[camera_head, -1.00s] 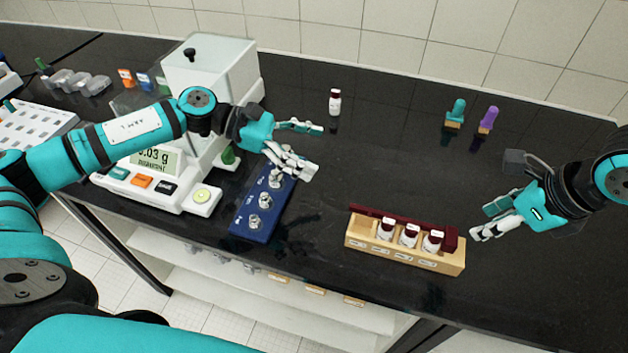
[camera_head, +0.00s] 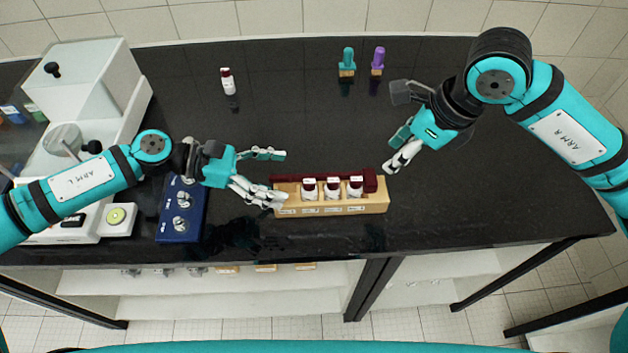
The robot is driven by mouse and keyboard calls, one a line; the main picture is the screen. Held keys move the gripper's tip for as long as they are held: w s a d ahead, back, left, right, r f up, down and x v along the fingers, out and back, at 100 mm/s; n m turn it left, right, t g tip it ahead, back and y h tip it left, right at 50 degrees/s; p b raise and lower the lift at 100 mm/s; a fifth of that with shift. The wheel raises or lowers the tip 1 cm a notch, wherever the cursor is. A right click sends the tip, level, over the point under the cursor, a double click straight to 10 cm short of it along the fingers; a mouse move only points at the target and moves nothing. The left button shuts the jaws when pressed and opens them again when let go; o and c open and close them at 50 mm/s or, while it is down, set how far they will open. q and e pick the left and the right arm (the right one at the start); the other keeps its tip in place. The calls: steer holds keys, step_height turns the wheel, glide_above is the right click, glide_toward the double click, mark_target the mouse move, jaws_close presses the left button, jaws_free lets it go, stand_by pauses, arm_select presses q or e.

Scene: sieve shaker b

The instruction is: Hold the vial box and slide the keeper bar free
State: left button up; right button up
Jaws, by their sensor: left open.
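The vial box (camera_head: 350,207) is a light wooden block near the front of the black bench, holding several white vials with dark red caps. The keeper bar (camera_head: 370,181) is a dark red strip along the box's back, with a thicker block at its right end. My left gripper (camera_head: 283,177) is open at the box's left end, its fingers apart. Its lower finger overlaps the box's left corner; I cannot tell if it touches. My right gripper (camera_head: 390,155) is above and right of the bar's right end, apart from it; its jaws appear open and empty.
A lone vial (camera_head: 228,82), a teal-handled brush (camera_head: 347,62) and a purple-handled one (camera_head: 377,61) stand at the back. The bench right of the box is clear.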

mark_target(371, 176)
arm_select(q)
steer(key=x, duration=0.8)
steer(key=shift+w+d, duration=0.1)
steer(key=shift+d, duration=0.05)
steer(key=c, duration=1.4)
arm_select(e)
steer(key=shift+o, duration=0.3)
steer(key=o, duration=0.5)
steer(key=shift+w+d+r+n, duration=0.1)
steer(key=shift+w+d+n, duration=0.1)
steer(key=shift+n, duration=0.1)
steer(key=shift+c, duration=0.2)
steer(key=shift+o, duration=0.5)
steer(key=shift+w+r+n+g, duration=0.1)
steer(key=shift+w+n+g, duration=0.2)
steer(key=shift+n, duration=0.2)
steer(key=a+f+n, duration=0.1)
steer(key=f, duration=0.2)
steer(key=w+a+f+n+g, duration=0.1)
steer(key=f+n, duration=0.1)
steer(key=f, duration=0.1)
steer(key=a+f+n+y, duration=0.1)
steer(key=f+n, duration=0.1)
steer(key=f, duration=0.1)
steer(key=shift+w+a+f+g, duration=0.1)
steer(key=shift+w+f+g, duration=0.2)
steer(key=shift+g, duration=0.1)
